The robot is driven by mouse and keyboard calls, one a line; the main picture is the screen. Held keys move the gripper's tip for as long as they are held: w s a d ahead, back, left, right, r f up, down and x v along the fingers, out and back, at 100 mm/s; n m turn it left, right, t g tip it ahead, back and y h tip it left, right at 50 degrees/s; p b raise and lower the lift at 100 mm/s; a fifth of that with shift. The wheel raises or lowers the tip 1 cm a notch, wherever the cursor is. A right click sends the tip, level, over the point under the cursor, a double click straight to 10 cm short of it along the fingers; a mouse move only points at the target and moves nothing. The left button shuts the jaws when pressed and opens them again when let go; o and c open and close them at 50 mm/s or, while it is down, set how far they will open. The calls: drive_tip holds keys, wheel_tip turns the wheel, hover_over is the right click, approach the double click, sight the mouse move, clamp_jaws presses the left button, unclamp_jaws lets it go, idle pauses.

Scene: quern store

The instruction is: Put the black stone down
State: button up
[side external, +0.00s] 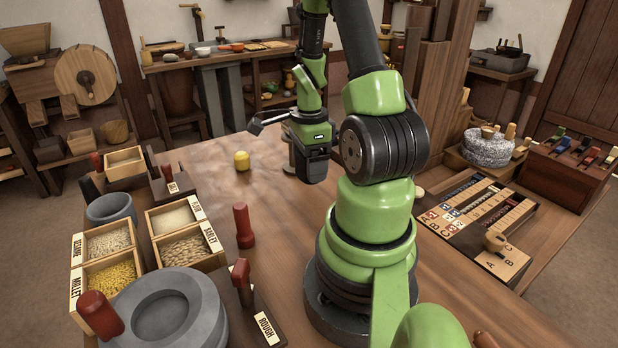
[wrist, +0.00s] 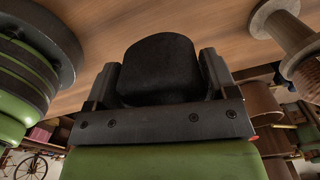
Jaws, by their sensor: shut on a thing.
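The black stone (wrist: 158,65) is a dark, rounded block in the middle of the wrist view. It sits between the two fingers of my gripper (wrist: 160,84), which is shut on it. In the side external view my gripper (side external: 312,170) points down over the far middle of the wooden table (side external: 205,160). There the stone is hard to tell from the dark fingers. Whether it touches the table cannot be told.
A yellow piece (side external: 241,161) stands left of my gripper, and a red peg (side external: 243,226) nearer the front. Grain boxes (side external: 150,240) and a grey stone ring (side external: 165,315) fill the left. A lettered board (side external: 500,258) lies right. Table between the yellow piece and red peg is bare.

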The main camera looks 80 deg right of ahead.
drive_tip(key=shift+w+r, duration=0.15)
drive_tip(key=shift+r, duration=0.3)
drive_tip(key=w+a+f+n, duration=0.1)
drive_tip(key=w, duration=0.4)
drive_tip(key=w+a+f, duration=0.1)
drive_tip(key=w+f, duration=0.1)
drive_tip(key=w, duration=0.4)
drive_tip(key=w+a+f+n, duration=0.1)
drive_tip(key=w, duration=0.4)
drive_tip(key=shift+w+f+n, duration=0.3)
drive_tip(key=shift+w, duration=0.05)
drive_tip(key=shift+f, duration=2.3)
drive_tip(key=shift+f, duration=0.1)
drive_tip(key=o, duration=1.3)
drive_tip(key=shift+f, duration=0.1)
drive_tip(key=shift+c, duration=0.2)
